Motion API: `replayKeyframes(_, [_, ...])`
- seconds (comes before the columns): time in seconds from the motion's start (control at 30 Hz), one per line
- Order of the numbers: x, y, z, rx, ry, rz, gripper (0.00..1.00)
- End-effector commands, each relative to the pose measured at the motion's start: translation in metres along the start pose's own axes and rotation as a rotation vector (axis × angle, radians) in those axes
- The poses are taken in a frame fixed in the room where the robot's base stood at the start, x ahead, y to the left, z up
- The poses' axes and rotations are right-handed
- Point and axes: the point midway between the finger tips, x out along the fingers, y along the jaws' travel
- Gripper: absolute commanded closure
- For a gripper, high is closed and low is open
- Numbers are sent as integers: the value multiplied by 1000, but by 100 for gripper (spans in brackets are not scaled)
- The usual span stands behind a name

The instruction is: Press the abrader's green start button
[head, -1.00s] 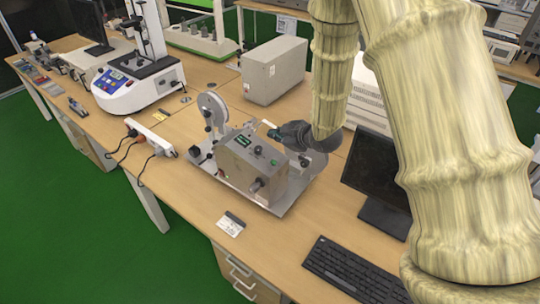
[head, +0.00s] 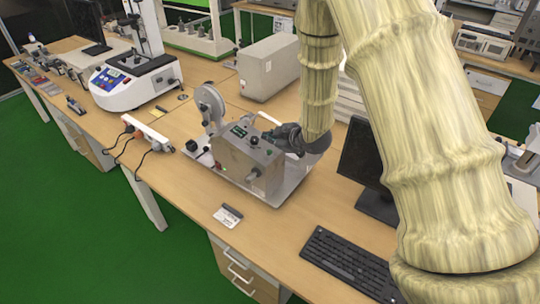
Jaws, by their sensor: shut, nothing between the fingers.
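The abrader (head: 235,163) is a grey box on a pale base plate, with a reel-like wheel (head: 210,103) at its back left. Its top panel carries a small green display, a dark knob and a small green button (head: 268,153) near the right edge. My gripper (head: 273,134) reaches in from the right, just behind and above the panel, close to the button. Its fingers look closed and empty. They are small and dark here, and whether they touch the abrader cannot be told. My wrist hides the abrader's back right part.
A power strip (head: 147,131) with cables lies left of the abrader. A card (head: 228,216) and a keyboard (head: 345,262) lie in front. A monitor (head: 364,155) stands to the right, a beige box (head: 268,68) behind. Bare tabletop (head: 175,185) lies front left.

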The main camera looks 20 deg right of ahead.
Motion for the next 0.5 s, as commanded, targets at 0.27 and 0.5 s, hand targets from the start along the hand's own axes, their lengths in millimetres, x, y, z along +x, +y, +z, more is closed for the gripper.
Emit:
replayKeyframes(0.27, [19,-14,14,0,0,0,100])
replayKeyframes(0.5, [20,-15,15,0,0,1,100])
